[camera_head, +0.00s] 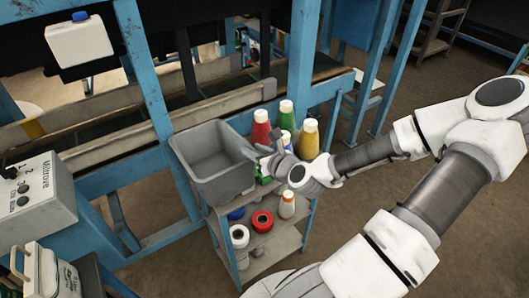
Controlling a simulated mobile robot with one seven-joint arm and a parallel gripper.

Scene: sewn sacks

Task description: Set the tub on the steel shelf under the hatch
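The grey open tub (205,181) stands upright at the top left of a small grey rack, beside the blue machine frame. It looks empty. My gripper (262,157) comes in from the right and is at the tub's right rim. Its fingertips are small and partly hidden, so I cannot tell whether they are shut on the rim or only beside it. The small metal rack (284,243) has lower shelves. I cannot make out a hatch, or tell whether this rack is the steel shelf of the task.
Red (261,128), green (286,113) and yellow (308,140) bottles stand close behind my gripper. Tape rolls (262,221) and a small bottle (287,205) sit lower on the rack. A control box (38,205) and a white container (45,272) are at left. Floor is open at right.

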